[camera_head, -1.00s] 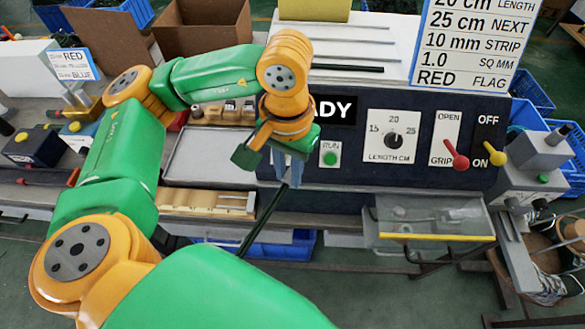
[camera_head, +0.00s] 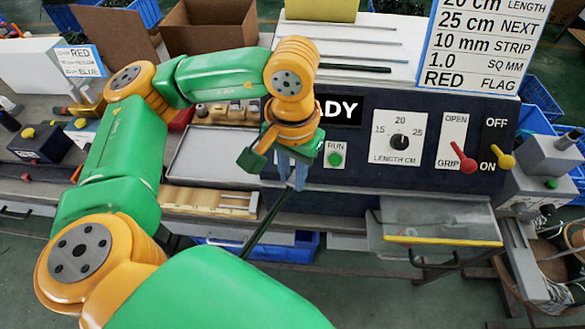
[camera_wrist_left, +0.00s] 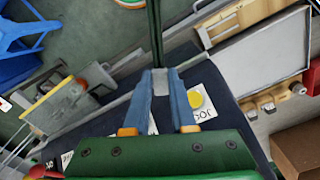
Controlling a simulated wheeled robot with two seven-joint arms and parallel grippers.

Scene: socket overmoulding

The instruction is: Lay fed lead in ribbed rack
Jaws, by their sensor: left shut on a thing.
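My left gripper (camera_head: 292,180) is shut on a dark lead (camera_head: 262,224) in front of the black machine panel. The lead slants down and left from the fingertips, its lower part passing behind my green arm. In the left wrist view the fingertips (camera_wrist_left: 158,78) meet on the lead (camera_wrist_left: 155,32), which runs away from them. A cream ribbed rack (camera_head: 190,197) lies left of the gripper on the bench front, with short grey pieces at its right end. The held lead is apart from the rack. My right gripper is not in view.
The machine panel has a RUN button (camera_head: 335,159), a length dial (camera_head: 400,142), a red GRIP lever (camera_head: 464,161) and a yellow lever (camera_head: 504,160). A clear bin (camera_head: 440,222) hangs at right. An empty grey tray (camera_head: 205,155) lies behind the rack.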

